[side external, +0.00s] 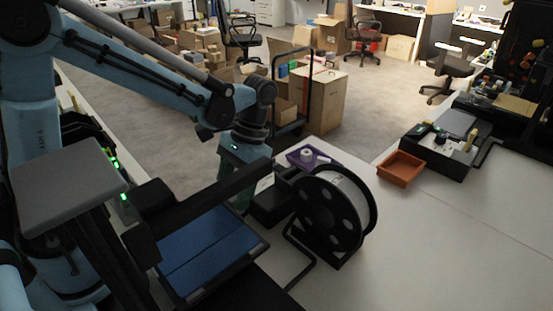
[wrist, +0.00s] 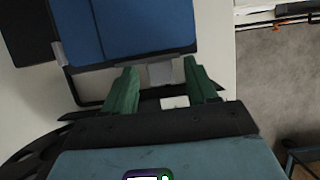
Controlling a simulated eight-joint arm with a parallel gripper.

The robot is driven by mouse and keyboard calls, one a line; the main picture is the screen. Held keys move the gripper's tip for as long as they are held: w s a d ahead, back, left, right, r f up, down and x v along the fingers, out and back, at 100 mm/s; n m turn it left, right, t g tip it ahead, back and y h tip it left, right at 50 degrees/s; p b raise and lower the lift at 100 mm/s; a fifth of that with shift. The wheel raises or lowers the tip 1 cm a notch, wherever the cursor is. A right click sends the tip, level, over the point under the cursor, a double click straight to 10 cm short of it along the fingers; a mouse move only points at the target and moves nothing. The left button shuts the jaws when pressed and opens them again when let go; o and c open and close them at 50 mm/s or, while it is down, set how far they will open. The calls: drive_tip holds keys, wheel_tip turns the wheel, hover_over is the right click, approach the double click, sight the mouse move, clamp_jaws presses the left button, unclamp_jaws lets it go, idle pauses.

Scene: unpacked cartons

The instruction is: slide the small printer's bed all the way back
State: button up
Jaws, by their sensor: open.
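The small printer stands in the left foreground of the side view, with a black frame and a dark crossbar (side external: 205,205). Its blue bed (side external: 212,252) lies flat below the crossbar; the bed fills the upper middle of the wrist view (wrist: 145,25). My gripper (wrist: 161,68) has its two green fingers apart at the bed's edge. A pale grey tab (wrist: 160,73) at that edge shows between the fingers, with gaps on both sides. In the side view the fingers are partly hidden behind the crossbar.
A black filament spool (side external: 335,210) stands beside the printer. A purple tray (side external: 308,157) with a white roll and an orange-brown tray (side external: 400,167) are farther along the table. Another black machine (side external: 447,145) is at the right. The front right of the white table (side external: 450,245) is clear.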

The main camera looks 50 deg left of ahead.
drive_tip(key=shift+f, duration=0.1)
clamp_jaws()
drive_tip(key=d, duration=0.8)
drive_tip(key=shift+d, duration=0.2)
unclamp_jaws()
idle(0.4)
drive_tip(key=v, duration=1.2)
